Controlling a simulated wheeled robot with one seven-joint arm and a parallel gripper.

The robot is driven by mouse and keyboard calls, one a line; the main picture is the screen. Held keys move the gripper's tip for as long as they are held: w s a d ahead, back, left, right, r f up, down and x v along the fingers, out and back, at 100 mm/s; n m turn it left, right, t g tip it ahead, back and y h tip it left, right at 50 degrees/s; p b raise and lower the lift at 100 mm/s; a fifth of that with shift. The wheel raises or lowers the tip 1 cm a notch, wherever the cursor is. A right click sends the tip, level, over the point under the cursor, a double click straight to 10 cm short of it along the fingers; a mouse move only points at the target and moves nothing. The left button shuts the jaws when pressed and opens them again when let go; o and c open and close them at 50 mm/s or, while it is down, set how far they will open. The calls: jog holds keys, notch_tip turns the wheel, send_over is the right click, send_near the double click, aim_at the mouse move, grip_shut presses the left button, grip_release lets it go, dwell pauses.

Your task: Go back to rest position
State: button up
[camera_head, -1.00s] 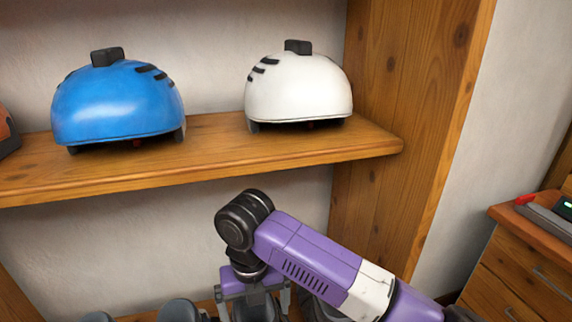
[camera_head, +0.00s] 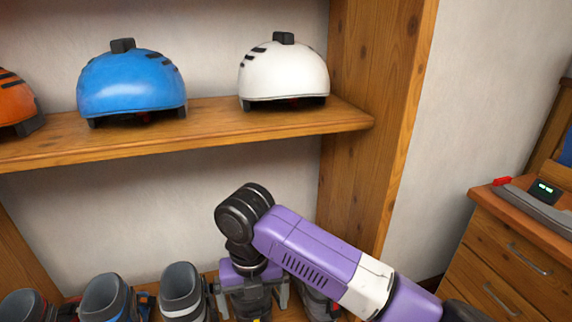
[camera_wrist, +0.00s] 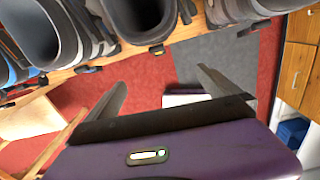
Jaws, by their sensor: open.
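My purple arm reaches from the lower right of the head view, with my gripper (camera_head: 252,292) hanging low in front of the boot row on the lower shelf. In the wrist view my gripper (camera_wrist: 163,90) shows two dark fingers spread apart, with nothing between them but the floor beyond. It is open and empty. In the head view the fingertips are partly cut off by the bottom edge. Ski boots stand beside it on the lower shelf, including a grey-topped boot (camera_head: 182,285); boots also line the top of the wrist view (camera_wrist: 140,18).
A blue helmet (camera_head: 132,84), a white helmet (camera_head: 283,74) and an orange helmet (camera_head: 15,100) sit on the upper wooden shelf (camera_head: 215,131). A wooden upright (camera_head: 385,120) closes the rack's right side. A drawer bench (camera_head: 515,260) stands at right. Red floor (camera_wrist: 140,75) shows below.

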jog(key=w+a+r+m+t+y, duration=0.1)
jog(key=a+r+m+t+y, duration=0.2)
jog(key=a+r+m+y, duration=0.35)
jog(key=w+a+r+m+t+y, duration=0.1)
jog(key=a+r+m+t+y, duration=0.35)
jog(key=a+m, duration=0.45)
jog(key=s+d+f+m+t+h, duration=0.1)
jog(key=s+d+m+t+h, duration=0.1)
jog(key=s+d+m+t, duration=0.45)
jog(key=s+d+f+m+t+h, duration=0.1)
jog(key=s+d+m+h, duration=0.25)
jog(key=d+m, duration=0.7)
jog(key=s+d+f+m+t+h, duration=0.15)
jog(key=s+d+m+t, duration=0.35)
jog(key=d, duration=0.6)
jog(key=s+d+f+g+h, duration=0.2)
jog(key=s+d, duration=0.5)
jog(key=s, duration=0.5)
jog(key=s+d+f+g+h, duration=0.2)
jog(key=s+d, duration=0.5)
jog(key=s, duration=0.5)
jog(key=shift+f+m+g, duration=0.45)
jog(key=shift+f+g, duration=0.25)
jog(key=shift+f, duration=0.1)
jog(key=shift+d, duration=0.1)
